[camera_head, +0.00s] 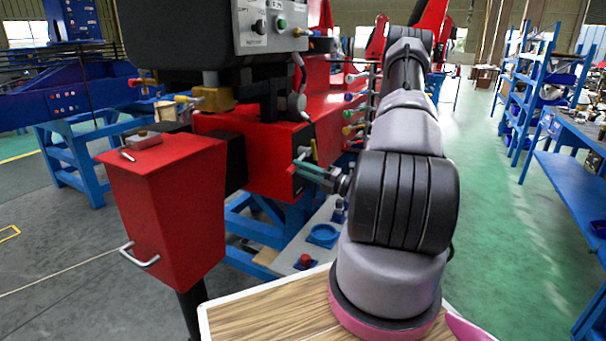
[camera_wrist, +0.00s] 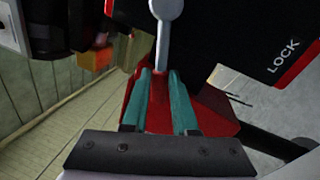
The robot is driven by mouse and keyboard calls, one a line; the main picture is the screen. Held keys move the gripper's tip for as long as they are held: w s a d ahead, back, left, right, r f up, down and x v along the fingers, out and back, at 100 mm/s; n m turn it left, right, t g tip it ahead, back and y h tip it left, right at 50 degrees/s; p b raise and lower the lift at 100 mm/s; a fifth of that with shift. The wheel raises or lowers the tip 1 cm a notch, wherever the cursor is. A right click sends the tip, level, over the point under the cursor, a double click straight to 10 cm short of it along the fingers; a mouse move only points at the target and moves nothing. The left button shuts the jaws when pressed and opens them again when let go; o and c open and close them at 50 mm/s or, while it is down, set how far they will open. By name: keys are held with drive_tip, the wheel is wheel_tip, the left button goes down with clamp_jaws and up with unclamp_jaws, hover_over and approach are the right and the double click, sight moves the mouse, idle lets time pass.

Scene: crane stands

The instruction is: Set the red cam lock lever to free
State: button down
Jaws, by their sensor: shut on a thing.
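My gripper (camera_wrist: 159,85) has two teal fingers, shut on the red cam lock lever. The lever's grey metal arm (camera_wrist: 163,38) runs from a rounded end at the top of the wrist view down to between the fingertips. Red surface (camera_wrist: 207,103) shows between and beside the fingers; I cannot tell how much of it is the lever. A black plate marked LOCK (camera_wrist: 285,56) is at the upper right. In the head view my gripper (camera_head: 309,169) is against the side of the red machine (camera_head: 252,158), and the lever is mostly hidden.
A red box with a metal handle (camera_head: 165,215) stands at the left front. Several coloured-tipped levers (camera_head: 349,113) stick out along the machine, close to my arm. A wooden tabletop (camera_head: 270,318) lies below my arm. Green floor (camera_head: 485,200) is clear at the right, before blue shelves (camera_head: 520,95).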

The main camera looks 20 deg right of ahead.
drive_tip(key=shift+s+a+r+m+t+h, duration=0.1)
drive_tip(key=shift+r+m+t+h, duration=0.1)
drive_tip(key=shift+r+m, duration=0.5)
drive_tip(key=shift+r+m+t+h, duration=0.2)
drive_tip(key=shift+r+m, duration=0.1)
drive_tip(key=shift+m, duration=0.8)
drive_tip(key=c, duration=0.7)
unclamp_jaws()
drive_tip(key=v, duration=1)
drive_tip(key=shift+s+d+f, duration=0.1)
drive_tip(key=shift+s+d, duration=0.15)
drive_tip(key=shift+s, duration=0.05)
